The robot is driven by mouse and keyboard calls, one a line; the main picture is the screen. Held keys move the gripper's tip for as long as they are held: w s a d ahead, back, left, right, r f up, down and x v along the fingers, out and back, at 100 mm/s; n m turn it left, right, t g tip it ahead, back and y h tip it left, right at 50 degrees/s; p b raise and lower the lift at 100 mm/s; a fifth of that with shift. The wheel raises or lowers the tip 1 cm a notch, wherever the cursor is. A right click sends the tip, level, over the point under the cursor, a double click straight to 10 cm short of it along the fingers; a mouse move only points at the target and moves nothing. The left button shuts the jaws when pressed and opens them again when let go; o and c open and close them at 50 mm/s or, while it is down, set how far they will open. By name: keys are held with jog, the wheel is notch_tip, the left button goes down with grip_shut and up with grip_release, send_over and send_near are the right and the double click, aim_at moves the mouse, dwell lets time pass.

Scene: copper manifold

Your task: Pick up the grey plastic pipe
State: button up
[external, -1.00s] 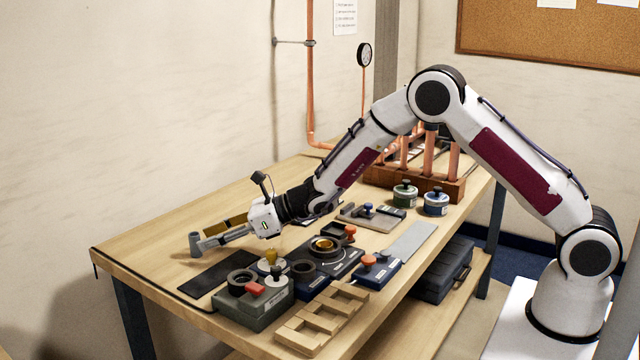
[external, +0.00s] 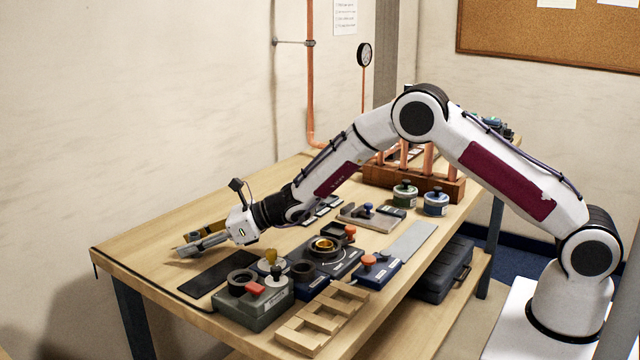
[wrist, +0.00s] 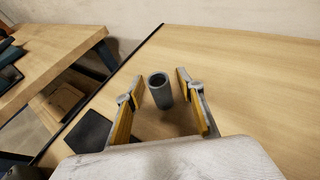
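The grey plastic pipe (wrist: 163,93) is a short hollow tube with its open end facing up in the wrist view. It appears to stand upright on the wooden bench. My gripper (wrist: 159,84) is open, with its yellow-padded fingers on either side of the pipe. A gap shows between the pipe and each finger, and I see no contact. In the external view my gripper (external: 190,248) is low over the bench's far left end, pointing left.
A dark mat (external: 221,273) lies on the bench (external: 135,249) just in front of my gripper. A grey-green fixture (external: 254,302), a blue fixture (external: 325,258) and a wooden rack (external: 322,318) stand nearer the front edge. The bench's left corner is clear.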

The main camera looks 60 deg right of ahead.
aim_at(192, 237)
dwell(0.3)
jog(key=c, duration=1)
jog(key=shift+r, duration=0.1)
jog(key=shift+r, duration=4.95)
